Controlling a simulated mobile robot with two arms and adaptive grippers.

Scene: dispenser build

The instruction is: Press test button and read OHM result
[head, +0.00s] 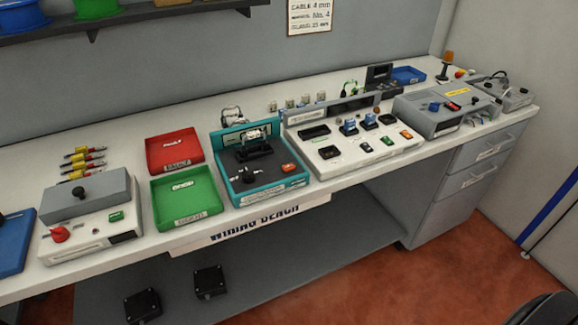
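Neither of my grippers is in view. Several devices that could carry a test button stand on the wiring bench (120,150). A white panel unit (350,158) in the middle has black slots, blue parts and small green and red buttons. A grey box (425,104) with a yellow label, a blue part and a red part stands to its right. A white and grey unit (72,238) at left has a red knob (58,234), a green button (116,215) and a dark window (123,237). No OHM reading is legible, and I cannot tell which button is the test button.
A red tray (173,142) and a green tray (200,210) lie left of a teal fixture (245,185) with an orange button (289,168). Blue trays lie at both bench ends. Drawers (478,178) are below at right. Two black boxes (142,305) sit beneath the bench.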

